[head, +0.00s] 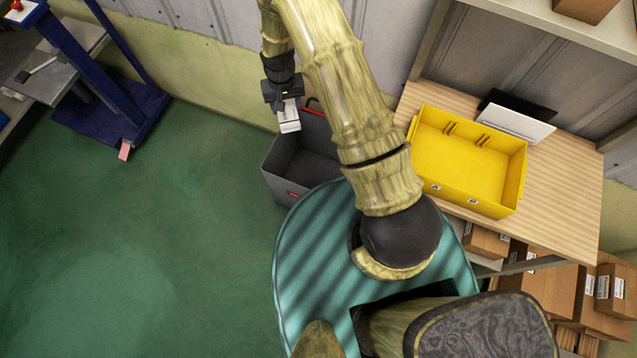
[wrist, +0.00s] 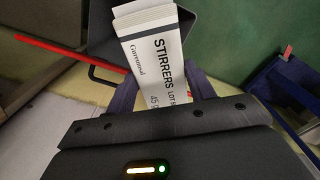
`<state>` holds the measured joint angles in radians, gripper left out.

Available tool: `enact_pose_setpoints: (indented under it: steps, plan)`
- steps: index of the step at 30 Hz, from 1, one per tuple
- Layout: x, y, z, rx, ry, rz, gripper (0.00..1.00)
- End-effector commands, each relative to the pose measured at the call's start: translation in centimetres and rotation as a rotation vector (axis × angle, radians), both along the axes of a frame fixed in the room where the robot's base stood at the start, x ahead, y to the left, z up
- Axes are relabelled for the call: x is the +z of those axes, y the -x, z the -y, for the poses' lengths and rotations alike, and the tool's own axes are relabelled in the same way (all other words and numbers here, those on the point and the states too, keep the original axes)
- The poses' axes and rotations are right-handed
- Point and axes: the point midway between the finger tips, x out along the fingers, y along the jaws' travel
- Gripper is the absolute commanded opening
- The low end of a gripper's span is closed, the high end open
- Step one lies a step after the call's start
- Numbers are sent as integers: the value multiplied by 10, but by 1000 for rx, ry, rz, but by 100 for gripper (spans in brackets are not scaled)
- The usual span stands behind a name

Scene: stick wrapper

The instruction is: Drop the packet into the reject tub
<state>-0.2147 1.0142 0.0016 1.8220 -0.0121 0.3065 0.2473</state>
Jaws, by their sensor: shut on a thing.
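The packet (head: 289,117) is a flat white stack printed "STIRRERS" in the wrist view (wrist: 160,45). My gripper (head: 284,100) is shut on one end of it, with a dark finger on each side in the wrist view (wrist: 163,92). The packet hangs tilted from the fingers. A dark grey open tub (head: 283,187) with a small red label stands low beside my base and looks like the reject tub. In the head view the packet's lower end appears at the tub's back-left rim; its height above it is unclear. My arm hides the tub's right side.
A yellow bin (head: 470,200) stands on a wooden table (head: 565,200) at right, with a white panel (head: 515,122) behind it. A red bar (wrist: 60,52) runs near the tub. A blue frame (head: 95,95) stands at left. The green floor (head: 170,230) is clear.

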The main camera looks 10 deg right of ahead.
Motion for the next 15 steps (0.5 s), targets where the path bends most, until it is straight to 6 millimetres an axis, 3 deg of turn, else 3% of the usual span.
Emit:
enact_pose_setpoints:
  steps: [1,7,15]
  plan:
    - [-24,-3,-13,-1,0,2,31]
    - [-66,-11,-48,-36,1,1,31]
    - [-122,-15,-68,-98,-1,0,31]
